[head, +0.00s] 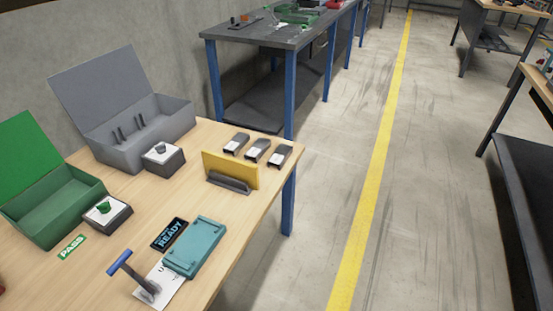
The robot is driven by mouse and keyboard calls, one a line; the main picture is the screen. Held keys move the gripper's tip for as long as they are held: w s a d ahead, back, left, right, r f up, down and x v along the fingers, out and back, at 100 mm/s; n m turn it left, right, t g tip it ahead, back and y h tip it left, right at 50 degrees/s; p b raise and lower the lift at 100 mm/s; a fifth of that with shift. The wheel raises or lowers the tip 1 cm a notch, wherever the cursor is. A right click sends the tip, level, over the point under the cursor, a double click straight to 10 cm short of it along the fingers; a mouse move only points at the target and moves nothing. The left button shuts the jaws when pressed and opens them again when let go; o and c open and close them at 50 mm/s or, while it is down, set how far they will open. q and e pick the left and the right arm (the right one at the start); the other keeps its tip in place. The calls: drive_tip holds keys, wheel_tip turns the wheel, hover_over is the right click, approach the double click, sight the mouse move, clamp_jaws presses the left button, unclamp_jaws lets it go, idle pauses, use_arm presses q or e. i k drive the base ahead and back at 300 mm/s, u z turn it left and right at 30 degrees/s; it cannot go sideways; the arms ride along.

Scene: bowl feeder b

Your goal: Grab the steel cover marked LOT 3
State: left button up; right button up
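Three small dark covers with pale labels lie in a row near the far right corner of the wooden table: a left one (236,143), a middle one (257,151) and a right one (279,156). The marks on their labels are too small to read, so I cannot tell which is LOT 3. They lie just behind a yellow upright plate in a dark stand. Neither of my grippers is in the head view, and nothing touches the covers.
The yellow plate (232,169) stands in front of the covers. An open grey box (128,150) and an open green box (60,212) stand at left. The table's right edge is close to the covers.

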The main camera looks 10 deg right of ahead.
sight(237, 143)
drive_tip(key=k, duration=0.5)
drive_tip(key=z, duration=0.9)
drive_tip(key=i, duration=4.6)
drive_tip(key=u, duration=4.6)
drive_tip(key=i, duration=0.5)
drive_tip(key=z, duration=0.1)
